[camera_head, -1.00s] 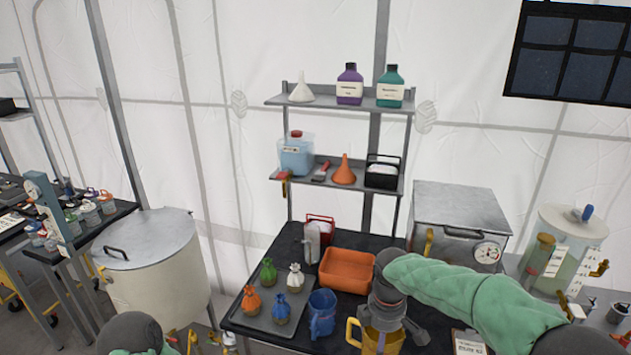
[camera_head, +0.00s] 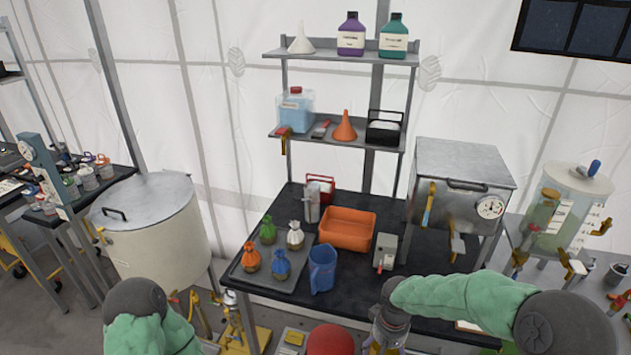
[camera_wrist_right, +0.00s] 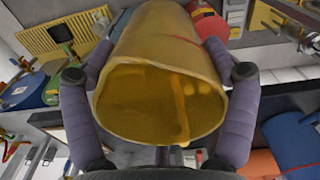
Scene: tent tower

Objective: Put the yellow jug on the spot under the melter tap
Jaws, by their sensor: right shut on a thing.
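The yellow jug (camera_wrist_right: 165,55) is held in my right gripper. In the right wrist view both fingers of the right gripper (camera_wrist_right: 162,100) press its sides, and its wide mouth faces the camera; a drip-like streak shows inside. In the head view my right gripper (camera_head: 385,338) is at the bottom, by the front edge of the black table, and most of the jug is out of frame. A large pale vat (camera_head: 160,235) and a steel box with a gauge (camera_head: 460,195) stand in view; I cannot tell which is the melter. The spot is not clearly identifiable. My left gripper is out of view.
On the black table (camera_head: 400,310) stand a blue jug (camera_head: 322,268), an orange tray (camera_head: 348,230), a small grey box (camera_head: 385,252) and a grey tray of small tied bags (camera_head: 270,278). A red round object (camera_head: 330,340) and a yellow stand (camera_head: 245,338) are below the front edge.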

